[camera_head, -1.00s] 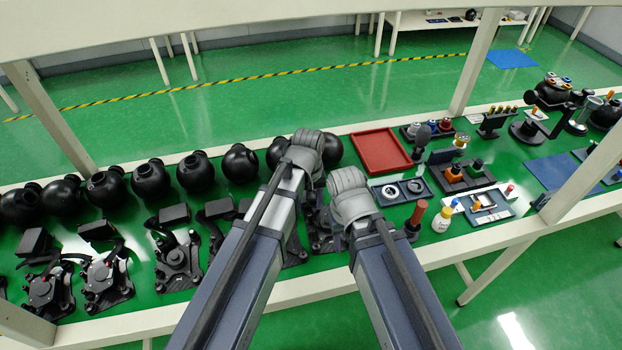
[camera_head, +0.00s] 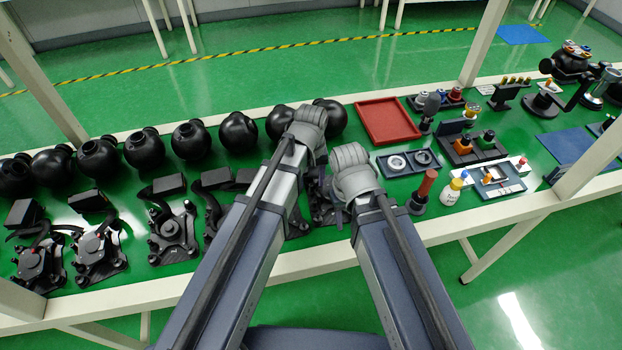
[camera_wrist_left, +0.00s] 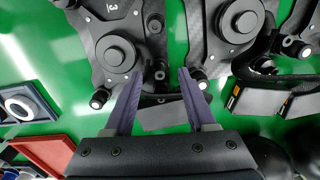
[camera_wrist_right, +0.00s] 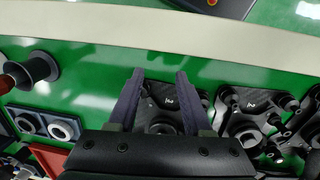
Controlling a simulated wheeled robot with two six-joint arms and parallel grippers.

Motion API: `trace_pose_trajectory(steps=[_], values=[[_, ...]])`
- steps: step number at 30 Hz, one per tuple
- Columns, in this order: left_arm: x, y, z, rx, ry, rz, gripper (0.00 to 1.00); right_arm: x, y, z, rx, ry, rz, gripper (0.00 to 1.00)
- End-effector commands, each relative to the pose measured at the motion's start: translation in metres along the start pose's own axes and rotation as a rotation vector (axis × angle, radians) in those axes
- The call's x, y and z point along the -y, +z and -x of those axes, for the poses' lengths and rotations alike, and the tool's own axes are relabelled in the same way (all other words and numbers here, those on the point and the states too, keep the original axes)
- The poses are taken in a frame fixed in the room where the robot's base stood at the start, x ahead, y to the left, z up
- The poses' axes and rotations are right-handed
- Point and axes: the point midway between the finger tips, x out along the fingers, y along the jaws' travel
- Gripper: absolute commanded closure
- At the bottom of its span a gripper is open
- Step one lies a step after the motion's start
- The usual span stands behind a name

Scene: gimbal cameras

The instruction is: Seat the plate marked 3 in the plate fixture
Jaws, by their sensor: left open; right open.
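A dark plate (camera_wrist_left: 90,55) with a round boss and a white mark that looks like a 3 lies under my left gripper in the left wrist view. My left gripper (camera_wrist_left: 159,75) is open and empty, its fingertips in front of the plate's near right edge. My right gripper (camera_wrist_right: 160,75) is open and empty above a similar plate (camera_wrist_right: 166,118), whose mark is hard to read. Beside it is a plate marked 2 (camera_wrist_right: 252,100). I cannot tell which thing is the plate fixture.
Black spheres (camera_head: 190,139) line the back of the bench, with more dark plates (camera_head: 172,228) in front. A red tray (camera_head: 388,121), a grey tray with rings (camera_head: 384,171) and a red-handled tool (camera_head: 422,190) stand right of my arms. Green bench shows between them.

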Motion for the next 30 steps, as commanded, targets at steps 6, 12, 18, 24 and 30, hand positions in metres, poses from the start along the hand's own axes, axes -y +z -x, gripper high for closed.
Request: trace_pose_trajectory(steps=[6,12,18,24,30], values=[[0.0,0.0,-0.023,0.0,0.0,0.0,0.44,0.002,-0.001,-0.023,0.0,0.0,0.0,0.5],[0.0,0.0,-0.023,0.0,0.0,0.0,0.44,0.002,-0.001,-0.022,0.0,0.0,0.0,0.5],[0.0,0.0,-0.022,0.0,0.0,0.0,0.55,0.002,-0.001,-0.022,0.0,0.0,0.0,0.5],[0.0,0.0,-0.022,0.0,0.0,0.0,0.78,0.002,-0.001,-0.022,0.0,0.0,0.0,0.5],[0.0,0.0,-0.022,0.0,0.0,0.0,1.0,0.002,-0.001,-0.022,0.0,0.0,0.0,0.5]])
